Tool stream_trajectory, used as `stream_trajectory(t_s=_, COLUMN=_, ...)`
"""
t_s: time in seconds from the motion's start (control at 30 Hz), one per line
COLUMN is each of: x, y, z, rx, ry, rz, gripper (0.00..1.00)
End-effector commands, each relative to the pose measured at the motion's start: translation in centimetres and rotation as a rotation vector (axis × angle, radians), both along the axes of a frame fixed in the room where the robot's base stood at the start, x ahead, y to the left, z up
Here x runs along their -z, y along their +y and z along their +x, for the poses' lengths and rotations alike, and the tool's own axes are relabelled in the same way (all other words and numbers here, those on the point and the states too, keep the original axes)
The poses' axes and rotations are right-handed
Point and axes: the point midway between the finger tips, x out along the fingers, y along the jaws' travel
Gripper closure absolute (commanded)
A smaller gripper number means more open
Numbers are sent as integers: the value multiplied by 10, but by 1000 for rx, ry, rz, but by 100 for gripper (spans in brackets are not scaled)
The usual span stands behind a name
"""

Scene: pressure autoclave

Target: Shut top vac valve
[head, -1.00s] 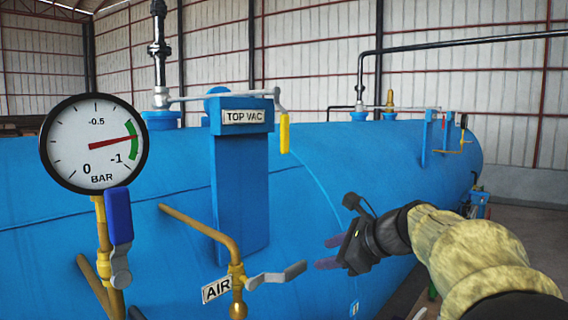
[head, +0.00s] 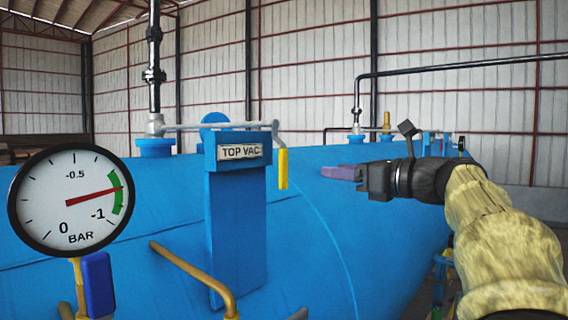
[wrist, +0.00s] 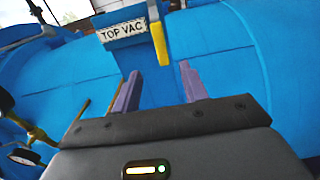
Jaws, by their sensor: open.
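The top vac valve has a grey rod and crank ending in a yellow handle (head: 283,169), which hangs down just right of the TOP VAC label (head: 240,152) on a blue bracket. My gripper (head: 340,172) is to the right of the handle, apart from it, with its purple fingers pointing left. In the wrist view the yellow handle (wrist: 159,43) is ahead, beyond and between the two spread fingers (wrist: 160,85). The gripper is open and empty.
A round BAR gauge (head: 72,201) stands at the left, with a blue handle (head: 98,285) below it. The blue autoclave tank (head: 320,250) fills the space behind. Air around the yellow handle looks clear.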

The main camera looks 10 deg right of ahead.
Motion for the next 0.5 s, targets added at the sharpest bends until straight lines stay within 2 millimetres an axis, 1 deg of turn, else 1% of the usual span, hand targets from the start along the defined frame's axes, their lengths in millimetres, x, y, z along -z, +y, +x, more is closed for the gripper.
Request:
stream_trajectory(t_s=0.03, x=-3, y=7, z=7, rx=-5, ry=2, rz=1, gripper=56)
stream_trajectory(t_s=0.5, x=-4, y=56, z=74, rx=-6, ry=2, rz=1, gripper=56)
